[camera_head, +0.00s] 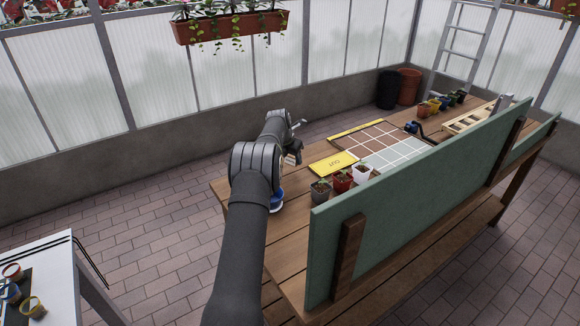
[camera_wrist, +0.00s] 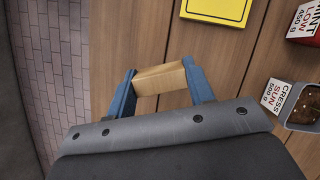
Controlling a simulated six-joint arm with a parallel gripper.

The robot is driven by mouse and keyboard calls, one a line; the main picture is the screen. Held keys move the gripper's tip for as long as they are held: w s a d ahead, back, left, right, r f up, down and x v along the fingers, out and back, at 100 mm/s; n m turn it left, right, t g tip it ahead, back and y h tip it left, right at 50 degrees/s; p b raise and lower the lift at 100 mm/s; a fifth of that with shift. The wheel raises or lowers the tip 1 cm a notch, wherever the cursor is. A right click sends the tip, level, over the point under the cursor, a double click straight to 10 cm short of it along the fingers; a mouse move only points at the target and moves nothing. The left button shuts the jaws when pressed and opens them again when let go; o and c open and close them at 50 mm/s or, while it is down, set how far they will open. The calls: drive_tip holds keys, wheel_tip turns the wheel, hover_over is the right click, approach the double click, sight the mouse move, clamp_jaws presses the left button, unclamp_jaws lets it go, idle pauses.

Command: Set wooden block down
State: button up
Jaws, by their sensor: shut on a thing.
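The wooden block (camera_wrist: 160,78) is a light tan bar held crosswise between the two blue fingers of my gripper (camera_wrist: 160,88) in the wrist view. My gripper is shut on it, with one finger at each end. The plank bench top shows beyond the block, and I cannot tell whether the block touches it. In the head view my arm hides the block, and only a bit of blue from my gripper (camera_head: 277,201) shows by the bench's near left edge.
A yellow card (camera_head: 334,163) lies on the bench (camera_head: 290,240). Labelled pots stand right of it: grey (camera_head: 320,191), red (camera_head: 342,181), white (camera_head: 362,173). A brown and pale grid (camera_head: 375,140) lies farther back. A green panel (camera_head: 400,210) rises along the right. Bare planks lie near the front left.

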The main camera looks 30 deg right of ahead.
sight(288, 162)
drive_tip(key=shift+w+a+f, duration=0.2)
drive_tip(key=shift+w+f, duration=0.15)
drive_tip(key=shift+w, duration=0.05)
drive_tip(key=shift+f, duration=1.9)
drive_tip(key=shift+f, duration=0.2)
drive_tip(key=o, duration=0.9)
drive_tip(key=shift+o, duration=0.2)
drive_tip(key=shift+r, duration=0.1)
drive_tip(key=v, duration=1.2)
drive_tip(key=shift+d, duration=0.1)
